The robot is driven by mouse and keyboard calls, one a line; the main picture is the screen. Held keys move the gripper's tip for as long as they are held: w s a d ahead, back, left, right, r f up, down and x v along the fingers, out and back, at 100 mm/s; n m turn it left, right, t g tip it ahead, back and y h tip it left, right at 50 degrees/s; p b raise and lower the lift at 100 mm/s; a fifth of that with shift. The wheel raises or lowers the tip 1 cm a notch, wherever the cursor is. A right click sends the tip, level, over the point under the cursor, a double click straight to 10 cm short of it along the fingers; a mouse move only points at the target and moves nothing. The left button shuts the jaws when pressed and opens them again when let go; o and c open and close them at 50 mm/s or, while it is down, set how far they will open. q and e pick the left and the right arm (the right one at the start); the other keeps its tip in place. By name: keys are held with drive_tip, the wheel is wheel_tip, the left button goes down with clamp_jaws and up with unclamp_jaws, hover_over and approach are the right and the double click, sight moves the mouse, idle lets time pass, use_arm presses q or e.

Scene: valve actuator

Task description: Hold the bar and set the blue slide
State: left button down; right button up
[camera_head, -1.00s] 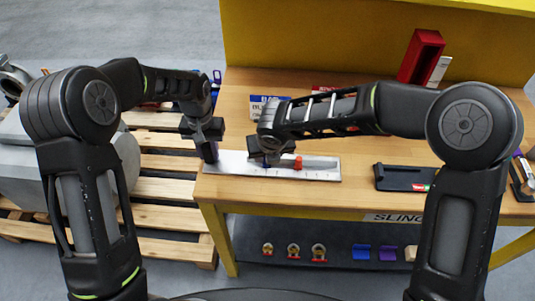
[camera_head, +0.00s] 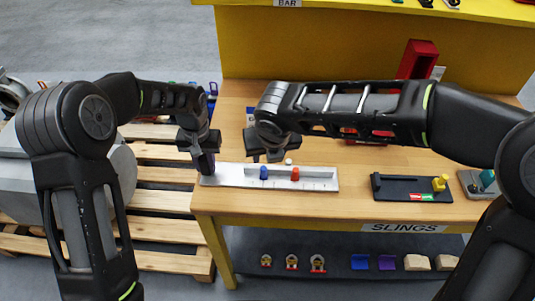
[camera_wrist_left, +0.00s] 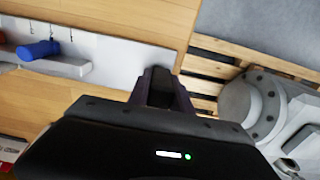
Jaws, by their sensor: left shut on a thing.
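The pale grey bar (camera_head: 228,177) with scale marks lies along the front edge of the wooden bench; it also shows in the left wrist view (camera_wrist_left: 105,55). The blue slide (camera_head: 263,173) stands on the bar, left of the red slide (camera_head: 295,174). The blue slide also shows in the left wrist view (camera_wrist_left: 38,50). My left gripper (camera_head: 206,167) is shut on the bar's left end. My right gripper (camera_head: 266,156) is just above and behind the blue slide, apart from it, with its fingers spread and nothing between them.
A black tray (camera_head: 405,190) with a yellow piece (camera_head: 440,183) lies at the right of the bench. A red box (camera_head: 418,60) stands at the back. A wooden pallet (camera_head: 160,185) with a grey machine part is to the left. A lower shelf holds several small items.

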use_arm(q)
drive_tip(key=shift+s+f, duration=0.1)
drive_tip(key=shift+f, duration=0.05)
drive_tip(key=c, duration=1.1)
unclamp_jaws()
drive_tip(key=shift+r, duration=0.65)
wheel_tip(320, 180, up, 11)
drive_tip(key=shift+f, duration=0.1)
